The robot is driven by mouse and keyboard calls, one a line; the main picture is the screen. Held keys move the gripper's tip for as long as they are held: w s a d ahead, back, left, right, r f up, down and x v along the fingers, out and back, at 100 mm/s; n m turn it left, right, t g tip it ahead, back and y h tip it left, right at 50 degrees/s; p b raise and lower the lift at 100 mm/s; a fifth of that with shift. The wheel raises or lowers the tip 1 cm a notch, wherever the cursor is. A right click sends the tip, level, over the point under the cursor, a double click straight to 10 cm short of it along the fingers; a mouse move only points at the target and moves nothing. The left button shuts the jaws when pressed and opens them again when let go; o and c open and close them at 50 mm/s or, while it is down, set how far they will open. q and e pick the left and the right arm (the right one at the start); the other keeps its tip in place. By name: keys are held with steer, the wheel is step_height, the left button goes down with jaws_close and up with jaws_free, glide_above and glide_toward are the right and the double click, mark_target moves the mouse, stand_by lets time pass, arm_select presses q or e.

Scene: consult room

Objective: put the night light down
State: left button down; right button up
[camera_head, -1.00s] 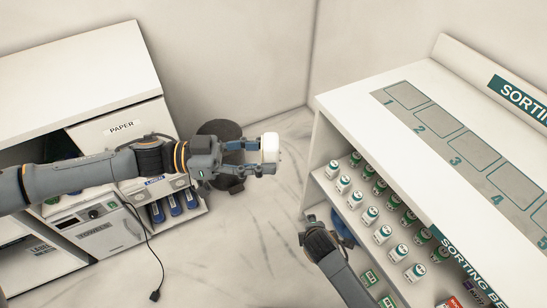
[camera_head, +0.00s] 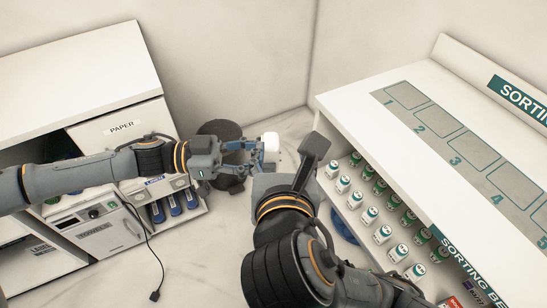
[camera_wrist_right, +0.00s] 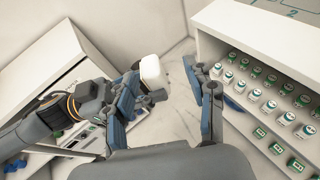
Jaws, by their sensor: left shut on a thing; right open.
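The night light is a small white rounded block (camera_head: 270,141), held out at the tips of my left gripper (camera_head: 257,155) in the head view. It also shows in the right wrist view (camera_wrist_right: 153,71). My left gripper is shut on it, above the floor between the cabinet and the bench. My right gripper (camera_wrist_right: 162,68) is open, its two blue fingers spread, with the night light appearing between their tips. I cannot tell whether they touch it. In the head view my right wrist hides most of the right gripper.
The sorting bench (camera_head: 352,100) stands right, its top bearing numbered grey rectangles; shelves below hold several white-and-green bottles (camera_head: 370,214). A white cabinet (camera_head: 85,75) with PAPER and TOWELS labels stands left. A dark round object (camera_head: 220,130) lies behind my left gripper. A black cable (camera_head: 150,245) hangs down left.

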mark_target(272, 138)
steer(key=shift+w+a+f+n+y, duration=0.15)
steer(key=shift+w+a+f+n, duration=0.15)
steer(key=shift+w+a, duration=0.2)
steer(key=shift+w+a+f+n+y, duration=0.15)
steer(key=shift+w+a+f+n, duration=0.2)
steer(key=shift+w, duration=0.25)
steer(key=x, duration=0.8)
steer(key=shift+w+d+f, duration=0.1)
jaws_close()
arm_select(q)
steer(key=c, duration=0.7)
jaws_free()
steer(key=shift+o, duration=0.2)
